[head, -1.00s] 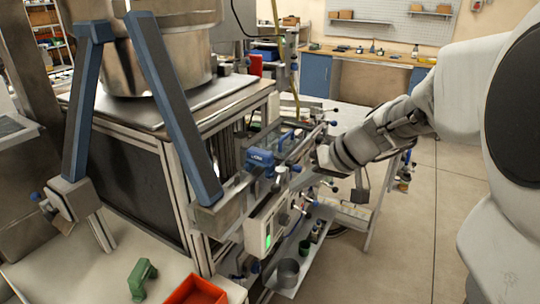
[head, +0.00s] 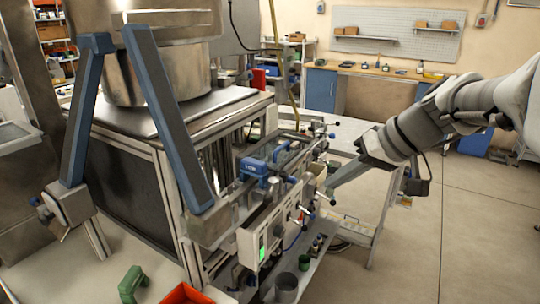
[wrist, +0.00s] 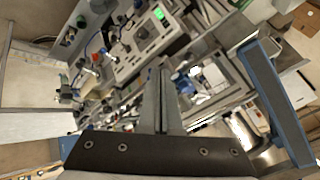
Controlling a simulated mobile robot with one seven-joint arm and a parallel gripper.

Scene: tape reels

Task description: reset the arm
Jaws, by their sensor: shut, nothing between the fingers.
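My gripper (head: 331,188) is in the right half of the head view, with my grey arm reaching in from the right edge. Its two fingers point down and left, in front of the machine's control side. In the wrist view the fingers (wrist: 160,78) lie side by side, closed, with nothing seen between them. The machine's panel and fittings show beyond them. From these views I cannot tell the exact gap between the fingertips and the machine.
The machine carries a blue clamp-like part (head: 262,167), a control box with a green light (head: 262,250) and several knobs. A blue-grey angled frame (head: 168,110) stands at left. A green object (head: 131,282) and red bin (head: 187,294) are in front. Open floor (head: 450,240) lies right.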

